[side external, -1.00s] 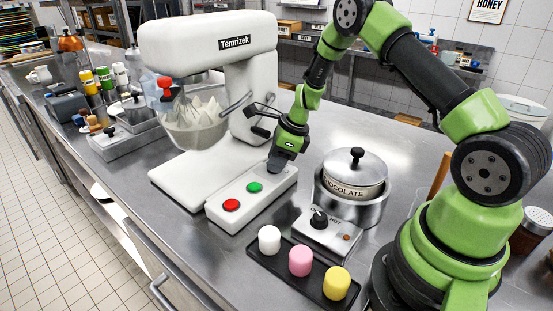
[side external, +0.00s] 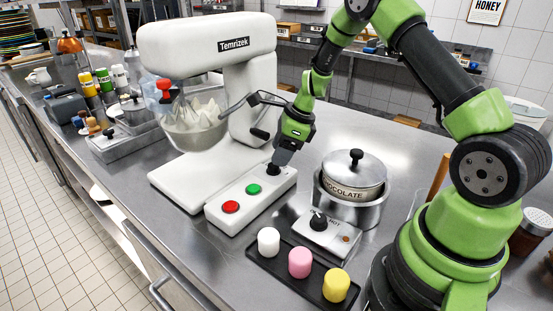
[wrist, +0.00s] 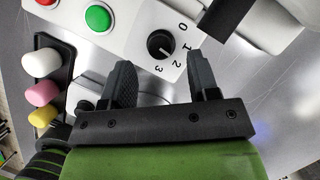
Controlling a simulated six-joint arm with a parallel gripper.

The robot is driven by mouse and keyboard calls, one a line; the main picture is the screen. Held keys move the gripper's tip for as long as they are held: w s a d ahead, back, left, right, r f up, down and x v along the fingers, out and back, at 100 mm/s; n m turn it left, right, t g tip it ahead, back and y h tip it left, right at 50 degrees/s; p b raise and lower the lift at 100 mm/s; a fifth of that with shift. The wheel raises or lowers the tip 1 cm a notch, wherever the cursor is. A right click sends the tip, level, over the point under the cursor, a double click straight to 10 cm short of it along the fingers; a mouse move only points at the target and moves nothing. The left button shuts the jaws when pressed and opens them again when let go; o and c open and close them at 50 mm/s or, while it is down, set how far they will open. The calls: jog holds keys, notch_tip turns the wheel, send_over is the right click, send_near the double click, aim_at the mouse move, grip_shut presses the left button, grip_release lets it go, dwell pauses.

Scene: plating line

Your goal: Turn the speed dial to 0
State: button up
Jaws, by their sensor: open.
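The black speed dial (wrist: 161,45) is on the white mixer's control panel, with the printed numbers 0, 1, 2 and 3 around its right and lower side in the wrist view. Its pale pointer mark appears to face the lower numbers, near 2 or 3; it is too small to be sure. In the side view the dial (side external: 272,169) shows just below my gripper (side external: 282,157). In the wrist view my gripper (wrist: 160,64) is open and empty, its fingers apart on the near side of the dial and not closed on it.
Green (side external: 254,188) and red (side external: 231,207) buttons sit beside the dial on the panel. The mixer column (side external: 252,105) and bowl (side external: 195,125) stand behind. A chocolate pot (side external: 352,180) on a burner is to the right. A black tray (side external: 262,265) holds white, pink and yellow pieces in front.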

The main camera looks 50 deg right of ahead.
jog(key=v, duration=0.6)
jog(key=shift+s+r, duration=0.2)
jog(key=shift+r, duration=0.05)
jog(key=n+h, duration=0.5)
jog(key=n, duration=1.7)
send_near(274, 166)
jog(key=x, duration=0.9)
jog(key=shift+w+d+r, duration=0.1)
jog(key=shift+c, duration=0.2)
